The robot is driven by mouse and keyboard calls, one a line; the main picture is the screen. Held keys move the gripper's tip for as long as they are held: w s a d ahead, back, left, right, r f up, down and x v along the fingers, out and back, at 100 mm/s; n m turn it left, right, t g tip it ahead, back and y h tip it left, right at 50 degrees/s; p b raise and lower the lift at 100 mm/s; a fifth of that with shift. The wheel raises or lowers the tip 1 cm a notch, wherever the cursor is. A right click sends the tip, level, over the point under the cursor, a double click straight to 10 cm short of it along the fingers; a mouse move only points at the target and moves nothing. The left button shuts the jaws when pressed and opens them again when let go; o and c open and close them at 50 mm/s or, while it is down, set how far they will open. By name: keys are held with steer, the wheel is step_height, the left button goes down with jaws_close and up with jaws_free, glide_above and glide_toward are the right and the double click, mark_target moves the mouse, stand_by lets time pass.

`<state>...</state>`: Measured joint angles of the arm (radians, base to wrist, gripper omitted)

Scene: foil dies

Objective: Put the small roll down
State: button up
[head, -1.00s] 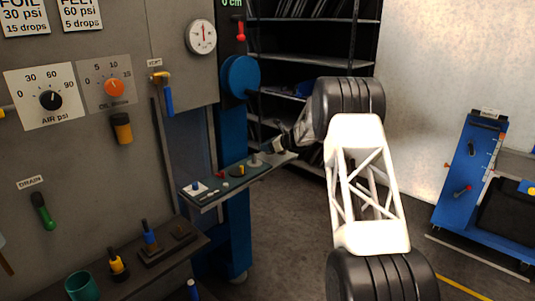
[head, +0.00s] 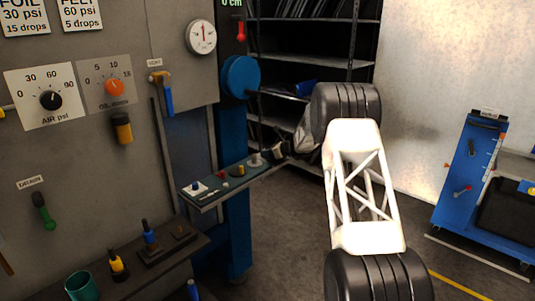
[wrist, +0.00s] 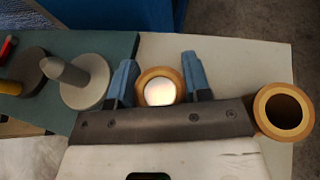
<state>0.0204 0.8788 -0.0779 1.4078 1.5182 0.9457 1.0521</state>
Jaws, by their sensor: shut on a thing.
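In the wrist view my gripper (wrist: 159,80) has its two blue fingers on either side of a small orange-brown roll (wrist: 143,80) with a bright round middle. My gripper is shut on this roll, over the pale end of the shelf just right of the green mat. In the head view my gripper (head: 284,150) is at the far end of the narrow shelf, and the roll cannot be made out there. A grey disc with an upright peg (wrist: 78,92) stands on the mat left of the fingers.
A larger orange-brown roll (wrist: 262,120) with a dark hollow is right of my gripper. The green mat (wrist: 118,48) also bears a dark round piece (wrist: 32,70) and a yellow piece. In the head view the shelf (head: 215,199) juts out beside a blue column (head: 237,235).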

steer(key=o, duration=0.9)
steer(key=shift+f, duration=0.1)
steer(key=shift+s+d+r, duration=0.25)
steer(key=shift+d+r, duration=0.15)
steer(key=shift+d, duration=0.1)
steer(key=v, duration=1)
steer(key=shift+s+d+r, duration=0.1)
steer(key=shift+s+d, duration=0.1)
steer(key=shift+d, duration=0.1)
